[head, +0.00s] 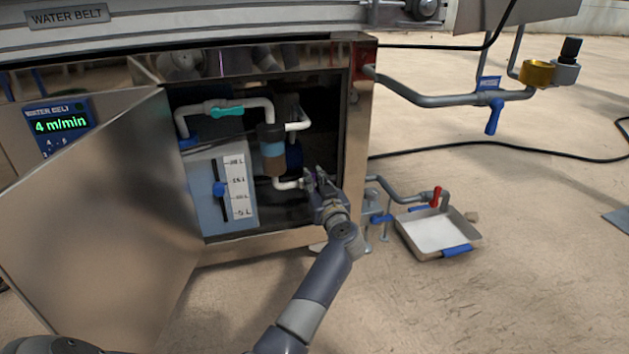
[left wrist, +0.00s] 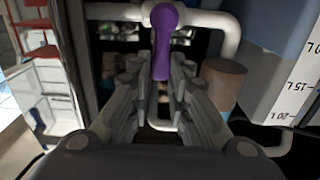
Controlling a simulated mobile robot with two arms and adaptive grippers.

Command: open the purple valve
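The purple valve handle (left wrist: 162,42) shows in the left wrist view, in front of a light grey pipe. It hangs down from a round hub, and its lower end lies between the fingertips of my left gripper (left wrist: 162,72). The fingers stand apart on both sides of the handle, and I see no clear grip on it. In the head view my left gripper (head: 314,180) reaches into the right side of the open cabinet and mostly hides the purple valve. My right gripper is not in view.
The cabinet door (head: 100,230) stands open at left. Inside are a teal-handled valve (head: 228,111), a brown-and-blue filter (head: 272,150) and a scaled tank (head: 205,175). Right of the cabinet are a red valve (head: 436,197), a blue-handled valve (head: 493,118) and a tray (head: 408,238).

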